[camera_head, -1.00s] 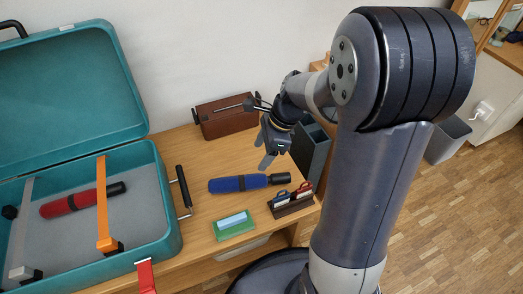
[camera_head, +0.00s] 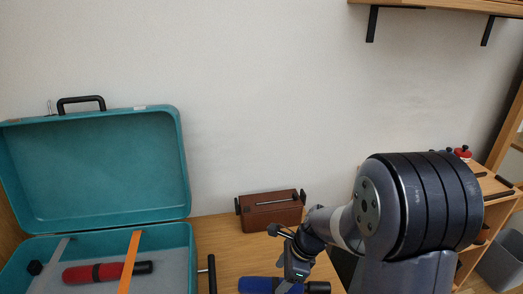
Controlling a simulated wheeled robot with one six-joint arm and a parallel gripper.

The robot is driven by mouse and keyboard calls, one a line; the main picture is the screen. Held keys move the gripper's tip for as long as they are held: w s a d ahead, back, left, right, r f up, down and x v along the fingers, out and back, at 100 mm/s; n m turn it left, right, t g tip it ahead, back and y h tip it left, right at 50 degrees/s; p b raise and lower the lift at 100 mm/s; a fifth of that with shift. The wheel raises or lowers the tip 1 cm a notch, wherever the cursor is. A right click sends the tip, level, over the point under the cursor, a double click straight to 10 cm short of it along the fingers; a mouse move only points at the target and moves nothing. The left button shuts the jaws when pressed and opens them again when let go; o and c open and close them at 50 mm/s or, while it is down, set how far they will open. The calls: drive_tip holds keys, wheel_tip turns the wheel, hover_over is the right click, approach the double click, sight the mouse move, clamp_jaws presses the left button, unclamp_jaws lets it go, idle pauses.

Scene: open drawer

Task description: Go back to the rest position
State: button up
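My gripper (camera_head: 284,275) hangs at the lower middle of the head view, in front of the table's back part. Its fingers look parted, with nothing seen between them, though the tips are close to the bottom edge. My arm bends down to it from the large dark joint at the right. The gripper appears above or beside a blue cylinder with a dark end (camera_head: 258,285), which is partly cut off and partly covered by it.
An open teal case (camera_head: 188,240) stands at left, holding a red and black cylinder (camera_head: 112,271) and an orange strap (camera_head: 130,262). A brown box (camera_head: 270,211) is against the wall. A wall shelf (camera_head: 440,4) is at upper right, and wooden shelving (camera_head: 500,200) at right.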

drive_tip(key=shift+r+p, duration=0.3)
drive_tip(key=shift+r, duration=0.75)
